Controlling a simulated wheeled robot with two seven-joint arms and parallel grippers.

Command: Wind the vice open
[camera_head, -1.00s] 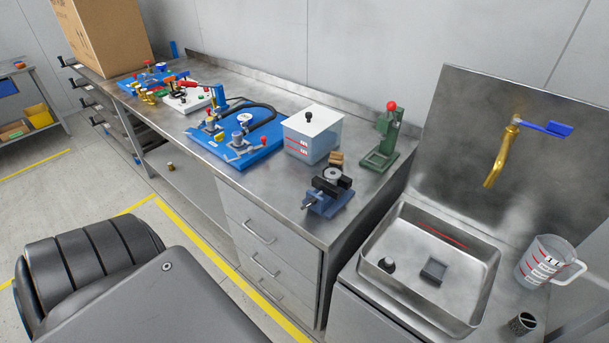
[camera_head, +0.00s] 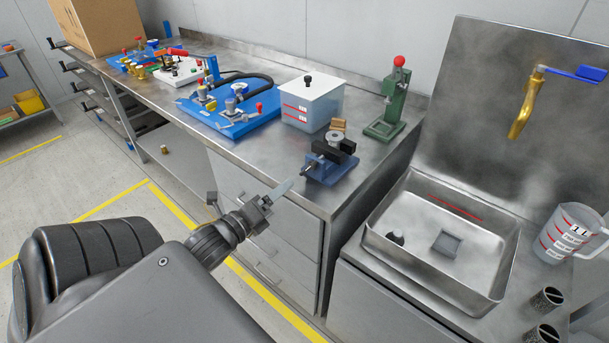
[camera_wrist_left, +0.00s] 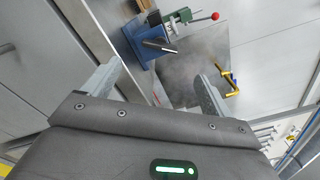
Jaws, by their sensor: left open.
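The blue vice (camera_head: 330,172) stands at the front right corner of the steel bench, with a dark block and a round grey part on top. Its screw end (camera_head: 307,171) points left, past the bench's front edge. In the left wrist view the vice (camera_wrist_left: 148,38) is upper centre, with a dark bar (camera_wrist_left: 160,46) sticking out from it. My left gripper (camera_head: 248,192) is open and empty, in front of the bench drawers, left of the vice and apart from it. Its two fingers (camera_wrist_left: 158,72) are spread wide in the wrist view. My right gripper is out of view.
A green press with a red knob (camera_head: 390,105) stands behind the vice to the right. A lidded tank (camera_head: 311,103) and a blue pump board (camera_head: 232,118) stand to the left. The steel sink (camera_head: 440,245) is right of the bench. Free floor lies left of my arm.

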